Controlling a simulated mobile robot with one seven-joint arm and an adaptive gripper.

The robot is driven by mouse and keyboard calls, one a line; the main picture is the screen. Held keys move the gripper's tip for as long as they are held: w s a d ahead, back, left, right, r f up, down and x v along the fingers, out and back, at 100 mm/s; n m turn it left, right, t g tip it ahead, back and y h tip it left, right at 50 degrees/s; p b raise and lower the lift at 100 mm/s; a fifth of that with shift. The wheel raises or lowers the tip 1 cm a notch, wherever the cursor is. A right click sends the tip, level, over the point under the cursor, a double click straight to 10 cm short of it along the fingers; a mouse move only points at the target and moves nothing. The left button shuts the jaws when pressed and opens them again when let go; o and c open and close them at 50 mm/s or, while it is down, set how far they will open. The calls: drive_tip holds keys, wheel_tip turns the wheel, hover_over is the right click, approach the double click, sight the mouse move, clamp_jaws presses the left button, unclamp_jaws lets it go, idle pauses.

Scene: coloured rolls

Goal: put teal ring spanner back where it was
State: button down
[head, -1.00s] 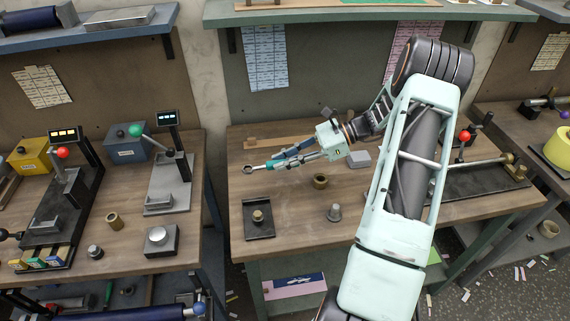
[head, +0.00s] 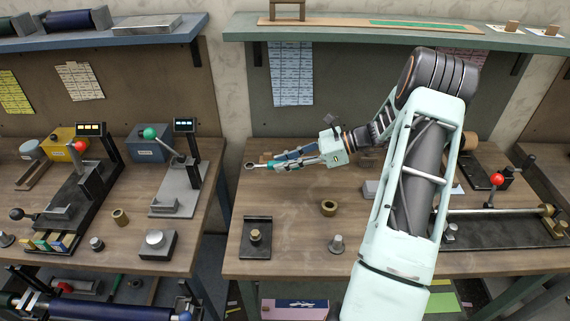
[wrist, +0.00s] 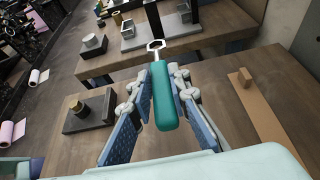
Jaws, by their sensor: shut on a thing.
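The teal ring spanner (wrist: 171,100) has a teal handle and a bare metal ring end. My gripper (wrist: 168,80) is shut on its handle, and the ring end points away from my gripper. In the head view my gripper (head: 284,163) holds the spanner (head: 256,166) above the back left part of the middle bench, ring end to the left. A light wooden strip with a small block (wrist: 246,78) lies on the bench to the right of my gripper in the wrist view. My gripper mostly hides this strip in the head view.
On the middle bench (head: 290,220) stand a black plate with a brass knob (head: 256,237), a brass ring (head: 329,208) and a grey knob (head: 337,245). A lever fixture (head: 497,180) is at the right.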

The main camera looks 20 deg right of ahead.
sight(285, 190)
drive_tip(key=shift+w+f, duration=0.1)
drive_tip(key=shift+f, duration=0.05)
drive_tip(key=shift+f+b, duration=2.45)
drive_tip(key=shift+f, duration=0.95)
drive_tip(key=shift+f+b, duration=0.75)
drive_tip(key=shift+f, duration=0.45)
drive_tip(key=c, duration=1.7)
unclamp_jaws()
drive_tip(key=shift+c, duration=0.2)
drive_tip(key=o, duration=0.5)
drive_tip(key=shift+v, duration=3)
